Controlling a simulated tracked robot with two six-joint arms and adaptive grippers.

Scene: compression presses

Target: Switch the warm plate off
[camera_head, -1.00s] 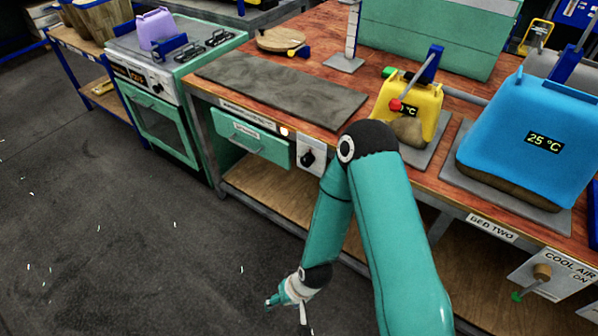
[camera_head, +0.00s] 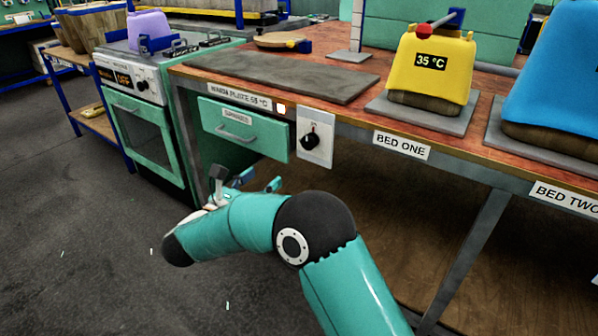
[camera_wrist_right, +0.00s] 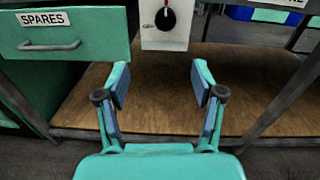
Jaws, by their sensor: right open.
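The warm plate (camera_head: 285,78) is a flat grey slab on the wooden bench top, with a label reading WARM PLATE 55 °C (camera_head: 239,97) on the edge below it. A small lit square (camera_head: 281,108) sits beside the label. A white switch panel with a black knob (camera_head: 310,140) hangs under the bench edge, right of the drawer; the knob also shows at the top of the right wrist view (camera_wrist_right: 165,19). My right gripper (camera_wrist_right: 160,84) is open and empty, below and apart from the knob. In the head view it (camera_head: 245,178) is low in front of the drawer. My left gripper is not in view.
A green SPARES drawer (camera_head: 243,130) is left of the knob. A yellow 35 °C press (camera_head: 430,65) stands at BED ONE, and a blue press (camera_head: 555,75) at BED TWO. A stove (camera_head: 150,100) stands left. A wooden lower shelf (camera_wrist_right: 150,100) lies under the bench.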

